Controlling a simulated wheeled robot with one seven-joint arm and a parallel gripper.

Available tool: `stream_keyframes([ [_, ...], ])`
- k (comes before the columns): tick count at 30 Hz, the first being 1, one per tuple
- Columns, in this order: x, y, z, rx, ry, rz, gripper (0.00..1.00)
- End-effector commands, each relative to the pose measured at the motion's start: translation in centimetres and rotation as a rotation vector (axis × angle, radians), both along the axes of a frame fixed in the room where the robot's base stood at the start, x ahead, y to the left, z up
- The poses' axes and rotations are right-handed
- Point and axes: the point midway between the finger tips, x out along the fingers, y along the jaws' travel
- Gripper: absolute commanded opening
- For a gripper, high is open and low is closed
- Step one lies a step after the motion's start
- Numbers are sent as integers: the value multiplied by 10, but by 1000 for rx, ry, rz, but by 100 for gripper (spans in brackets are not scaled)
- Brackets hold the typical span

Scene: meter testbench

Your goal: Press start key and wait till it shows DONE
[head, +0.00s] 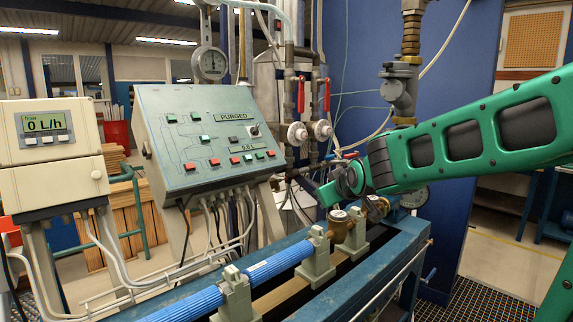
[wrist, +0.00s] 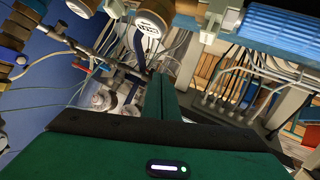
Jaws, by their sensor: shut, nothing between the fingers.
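The sloped grey control panel (head: 200,140) stands left of centre in the head view. Its display (head: 237,117) reads "PURGED". Red, green and dark keys sit on the panel, with a small knob switch (head: 254,130) at right; key labels are too small to read, so I cannot tell which is the start key. My gripper (head: 324,194) is to the right of the panel, clear of its keys, in front of the pipework. In the wrist view my gripper (wrist: 166,82) is shut and empty. The panel face is not clearly visible there.
A flow meter box (head: 48,132) at left reads "0 L/h". The blue pipe (head: 280,262) and brass fitting (head: 340,226) lie on the bench below my gripper. Red-handled valves (head: 300,95) stand behind. Cables (head: 225,210) hang under the panel.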

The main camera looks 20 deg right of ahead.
Motion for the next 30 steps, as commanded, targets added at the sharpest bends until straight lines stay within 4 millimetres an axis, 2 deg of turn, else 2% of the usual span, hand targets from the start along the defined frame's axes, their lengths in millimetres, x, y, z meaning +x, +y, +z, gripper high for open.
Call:
stream_keyframes([
  [1,-22,-14,-15,31,67,-45,0],
  [3,-54,-31,-38,80,163,-111,0],
  [5,-83,-43,-55,122,244,-168,0],
  [9,-156,-62,-93,230,430,-306,0],
  [13,-227,-67,-122,336,598,-437,0],
  [15,-264,-65,-133,393,683,-505,0],
  [18,-309,-59,-145,461,786,-585,0],
  [21,-343,-52,-152,516,865,-649,0],
  [24,-364,-46,-155,549,917,-687,0],
  [30,-376,-42,-157,569,948,-711,0],
])
